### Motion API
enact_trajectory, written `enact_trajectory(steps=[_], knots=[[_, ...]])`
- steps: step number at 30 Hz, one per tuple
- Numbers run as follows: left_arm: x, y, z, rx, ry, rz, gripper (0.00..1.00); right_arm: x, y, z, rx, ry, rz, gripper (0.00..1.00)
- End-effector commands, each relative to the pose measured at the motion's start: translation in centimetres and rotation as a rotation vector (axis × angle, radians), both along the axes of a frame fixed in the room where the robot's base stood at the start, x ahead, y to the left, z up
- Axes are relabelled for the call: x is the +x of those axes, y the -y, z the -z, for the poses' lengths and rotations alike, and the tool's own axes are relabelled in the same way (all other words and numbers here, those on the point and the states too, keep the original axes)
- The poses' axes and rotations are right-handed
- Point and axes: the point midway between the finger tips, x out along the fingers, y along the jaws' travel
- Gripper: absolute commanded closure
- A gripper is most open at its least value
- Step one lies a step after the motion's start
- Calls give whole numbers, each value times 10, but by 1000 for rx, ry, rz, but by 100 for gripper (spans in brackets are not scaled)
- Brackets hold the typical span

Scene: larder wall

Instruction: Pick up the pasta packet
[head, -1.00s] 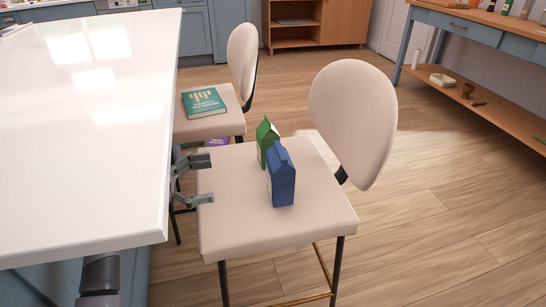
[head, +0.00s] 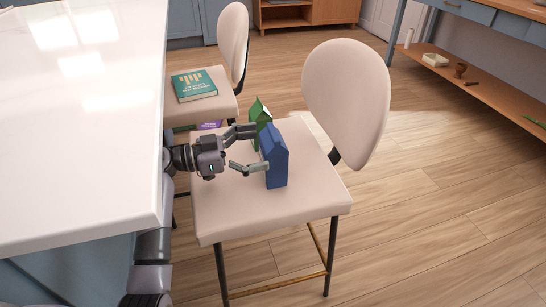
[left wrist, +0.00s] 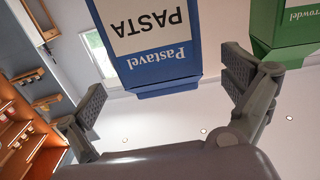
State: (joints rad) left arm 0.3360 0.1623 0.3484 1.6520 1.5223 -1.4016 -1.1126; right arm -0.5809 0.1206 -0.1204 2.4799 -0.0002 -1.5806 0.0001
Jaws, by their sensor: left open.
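The pasta packet (head: 277,163) is a blue carton standing upright on the cream seat of the nearer chair. In the left wrist view its white label (left wrist: 148,22) reads PASTA, upside down. My left gripper (head: 254,149) is open at the packet's left side. Its nearer finger overlaps the packet's lower part in the head view, and its farther finger is by the green carton. In the left wrist view the packet shows between the two spread fingers (left wrist: 172,95). I cannot tell whether either finger touches it. My right gripper is not in view.
A green carton (head: 260,113) stands just behind the pasta packet, close to the farther finger. The chair's rounded backrest (head: 345,100) rises at right. The white counter (head: 75,130) edges the arm at left. A teal book (head: 194,86) lies on the farther chair.

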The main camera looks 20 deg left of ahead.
Motion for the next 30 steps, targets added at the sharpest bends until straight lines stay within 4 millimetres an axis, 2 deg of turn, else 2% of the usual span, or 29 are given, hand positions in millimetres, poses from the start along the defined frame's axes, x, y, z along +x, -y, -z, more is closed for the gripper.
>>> enact_trajectory(steps=[6, 16, 30], knots=[[17, 27, -2, -2, 0, 2, 2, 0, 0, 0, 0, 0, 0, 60], [21, 32, -1, -1, -1, 1, 2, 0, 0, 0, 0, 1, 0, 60], [20, 32, -1, -1, -1, 1, 34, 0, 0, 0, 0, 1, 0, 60]])
